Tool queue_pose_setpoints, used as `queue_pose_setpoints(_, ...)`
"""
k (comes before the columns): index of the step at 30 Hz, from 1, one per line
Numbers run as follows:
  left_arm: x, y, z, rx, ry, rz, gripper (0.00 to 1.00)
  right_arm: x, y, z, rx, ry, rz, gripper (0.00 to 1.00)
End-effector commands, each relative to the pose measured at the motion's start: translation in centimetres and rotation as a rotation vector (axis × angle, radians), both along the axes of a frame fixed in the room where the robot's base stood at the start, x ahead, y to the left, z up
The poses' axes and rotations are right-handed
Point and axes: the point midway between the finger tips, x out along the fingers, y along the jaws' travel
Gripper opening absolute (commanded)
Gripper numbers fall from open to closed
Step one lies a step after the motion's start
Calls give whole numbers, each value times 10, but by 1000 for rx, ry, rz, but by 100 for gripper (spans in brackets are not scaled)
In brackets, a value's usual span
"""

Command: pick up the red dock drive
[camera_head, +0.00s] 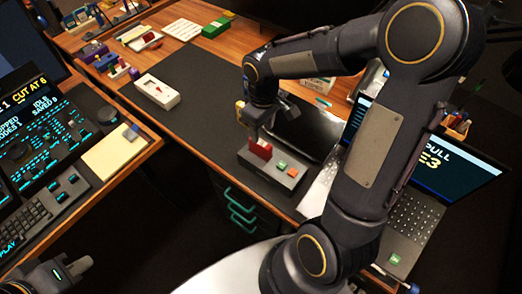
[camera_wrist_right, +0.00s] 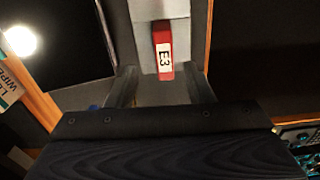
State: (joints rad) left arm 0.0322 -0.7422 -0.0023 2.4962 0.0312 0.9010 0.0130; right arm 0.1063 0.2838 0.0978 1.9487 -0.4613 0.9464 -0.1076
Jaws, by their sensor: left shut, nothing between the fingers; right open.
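The red dock drive (camera_head: 261,150) stands in the grey dock box (camera_head: 290,180) on the desk, beside an orange and a green button. In the right wrist view the drive (camera_wrist_right: 163,48) is red with a white label reading E3. My right gripper (camera_wrist_right: 162,78) is open, with one finger on each side of the drive's near end and gaps visible. In the head view its fingers (camera_head: 257,130) are just above the drive, partly hidden by the wrist. My left gripper (camera_head: 70,268) is shut and empty at the bottom left.
A laptop (camera_head: 410,215) stands to the right, partly behind my right arm. A white box (camera_head: 157,92) with a red item lies on the dark mat (camera_head: 205,100). A control console (camera_head: 45,145) is at the left. The mat's middle is clear.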

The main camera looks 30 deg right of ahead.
Motion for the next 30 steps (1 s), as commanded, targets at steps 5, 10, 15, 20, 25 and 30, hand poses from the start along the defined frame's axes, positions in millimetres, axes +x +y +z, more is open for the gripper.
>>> queue_pose_setpoints(5,0,0,-1,0,0,0,0,5,0,-20,-10,16,20,47)
queue_pose_setpoints(10,0,0,0,0,0,0,0,3,2,-39,-8,17,19,47)
queue_pose_setpoints(15,0,0,3,0,0,0,0,-1,6,-63,-7,18,20,47)
queue_pose_setpoints(20,0,0,2,0,0,0,0,0,6,-82,-8,14,18,47)
queue_pose_setpoints(25,0,0,2,0,0,0,0,0,6,-85,-8,12,16,47)
queue_pose_setpoints(30,0,0,2,0,0,0,0,0,6,-85,-8,12,17,39)
